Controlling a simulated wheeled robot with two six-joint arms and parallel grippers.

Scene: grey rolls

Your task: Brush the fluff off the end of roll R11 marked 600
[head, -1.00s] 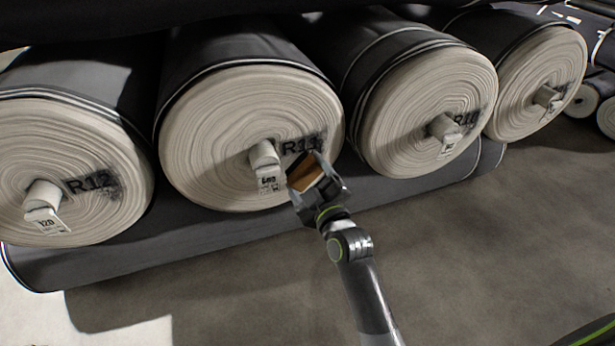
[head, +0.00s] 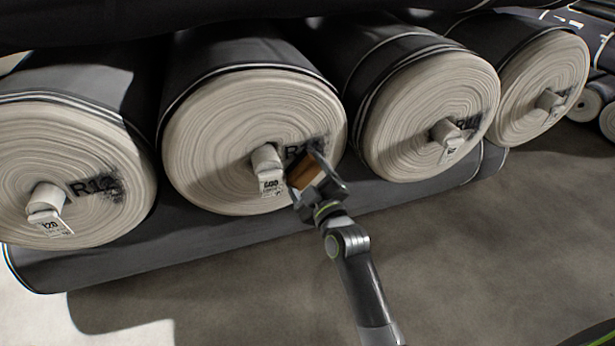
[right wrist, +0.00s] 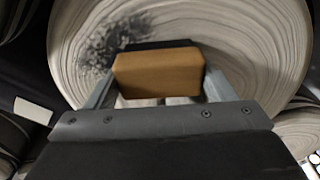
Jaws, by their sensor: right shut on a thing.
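Roll R11 (head: 225,140), second from the left, shows a pale, round, ringed end with a core stub (head: 266,160) and a hanging tag that seems to read 600 (head: 271,188). Dark grey fluff (right wrist: 108,45) forms a speckled patch on the pale end in the right wrist view; in the head view it is partly hidden by the gripper. My right gripper (head: 318,180) is shut on a brush with a brown block (right wrist: 158,73). The brush is in front of the roll end, right of the core and beside the fluff; contact cannot be told. My left gripper is out of view.
Roll R12 (head: 65,160), tagged 120, lies to the left, its end also smudged dark. Two more smudged rolls (head: 425,115) (head: 535,90) lie to the right. Another dark roll (head: 200,250) lies beneath. The concrete floor (head: 480,260) in front is clear.

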